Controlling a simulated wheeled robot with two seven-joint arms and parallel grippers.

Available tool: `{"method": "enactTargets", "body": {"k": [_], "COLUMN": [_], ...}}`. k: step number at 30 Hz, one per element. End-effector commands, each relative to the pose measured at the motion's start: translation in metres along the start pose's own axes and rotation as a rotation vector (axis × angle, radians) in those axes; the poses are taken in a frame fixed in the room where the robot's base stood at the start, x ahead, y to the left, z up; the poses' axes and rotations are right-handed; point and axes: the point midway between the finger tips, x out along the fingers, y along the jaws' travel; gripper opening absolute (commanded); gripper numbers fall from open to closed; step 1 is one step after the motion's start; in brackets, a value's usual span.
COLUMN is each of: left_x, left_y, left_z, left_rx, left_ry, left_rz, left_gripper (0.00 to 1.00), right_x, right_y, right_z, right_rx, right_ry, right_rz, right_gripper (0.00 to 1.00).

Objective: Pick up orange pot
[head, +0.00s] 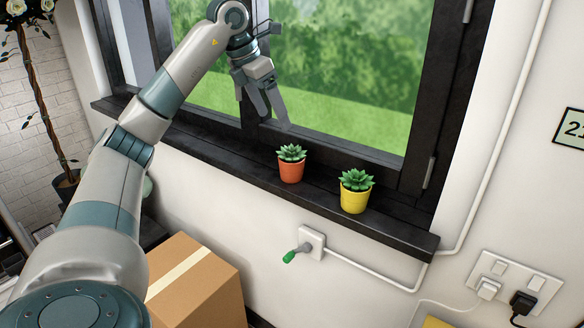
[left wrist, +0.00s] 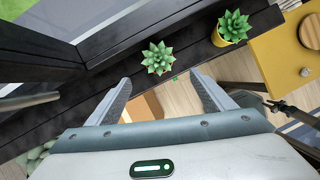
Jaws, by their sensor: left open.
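The orange pot (head: 291,171) holds a green succulent and stands upright on the dark window sill. In the left wrist view only its succulent (left wrist: 158,58) shows clearly; the plant hides the pot. My left gripper (head: 264,122) is open and empty, above and a little left of the orange pot, with its fingers pointing down. In the left wrist view the open fingers (left wrist: 163,86) lie below the succulent in the picture, apart from it. My right gripper is in neither view.
A yellow pot (head: 354,199) with a succulent stands right of the orange one on the black sill (head: 400,228). The window frame (head: 425,100) is behind.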

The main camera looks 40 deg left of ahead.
Motion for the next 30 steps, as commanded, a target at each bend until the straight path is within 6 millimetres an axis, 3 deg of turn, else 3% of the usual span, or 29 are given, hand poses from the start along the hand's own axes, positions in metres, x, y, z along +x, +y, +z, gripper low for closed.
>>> {"method": "enactTargets", "body": {"k": [8, 24, 30], "left_x": [0.021, 0.103, 0.12], "left_y": [0.0, -0.001, 0.0], "left_z": [0.0, 0.0, 0.0], "left_rx": [0.0, 0.001, 0.001], "left_ry": [0.004, 0.004, 0.001], "left_rz": [-0.002, -0.003, -0.001], "left_gripper": [0.76, 0.76, 0.76], "right_x": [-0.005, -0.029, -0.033], "right_y": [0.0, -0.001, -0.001], "right_z": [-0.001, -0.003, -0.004], "right_rx": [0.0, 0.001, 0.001], "right_ry": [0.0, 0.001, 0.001], "right_rz": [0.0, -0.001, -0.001], "right_gripper": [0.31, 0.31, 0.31]}}
